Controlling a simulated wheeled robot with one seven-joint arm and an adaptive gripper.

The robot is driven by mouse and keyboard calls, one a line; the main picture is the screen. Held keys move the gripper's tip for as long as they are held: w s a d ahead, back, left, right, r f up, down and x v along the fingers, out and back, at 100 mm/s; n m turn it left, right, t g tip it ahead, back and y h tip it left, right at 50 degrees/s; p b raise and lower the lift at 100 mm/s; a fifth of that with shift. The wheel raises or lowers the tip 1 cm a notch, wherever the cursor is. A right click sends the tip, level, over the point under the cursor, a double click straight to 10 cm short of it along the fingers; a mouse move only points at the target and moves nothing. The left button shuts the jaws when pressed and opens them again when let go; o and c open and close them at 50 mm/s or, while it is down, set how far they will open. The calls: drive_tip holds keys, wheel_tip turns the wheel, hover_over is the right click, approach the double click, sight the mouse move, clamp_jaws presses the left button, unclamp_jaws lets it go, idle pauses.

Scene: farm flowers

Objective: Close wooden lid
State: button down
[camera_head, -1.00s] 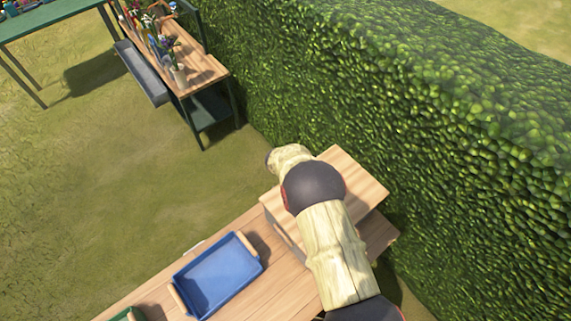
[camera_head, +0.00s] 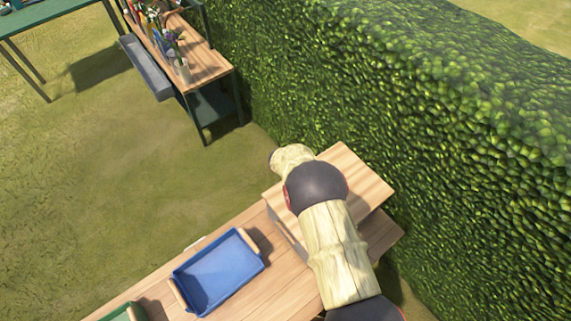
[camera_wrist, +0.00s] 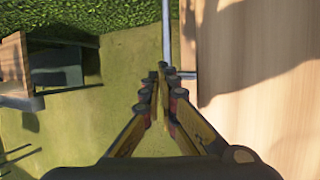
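A pale wooden panel (camera_head: 362,180), which looks like the lid, sits raised above the wooden table at the lower right of the head view. My arm covers its left part, so I cannot tell how far it is open. My gripper (camera_wrist: 165,72) is seen only in the wrist view; its fingers converge and their tips look together. A thin grey metal bar (camera_wrist: 166,30) runs up just beyond the fingertips, beside a wooden surface (camera_wrist: 260,85) on the right. A short crosspiece joins bar and wood. I cannot tell whether the tips touch the bar.
A blue tray (camera_head: 218,272) and part of a green tray (camera_head: 125,312) lie on the wooden table (camera_head: 275,290). A tall hedge (camera_head: 420,110) stands behind. A flower bench (camera_head: 200,65) is at the upper left, with open grass (camera_head: 120,180) between.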

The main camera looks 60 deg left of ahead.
drive_tip(key=v, duration=1.1)
drive_tip(key=shift+r, duration=0.3)
drive_tip(key=shift+s, duration=0.1)
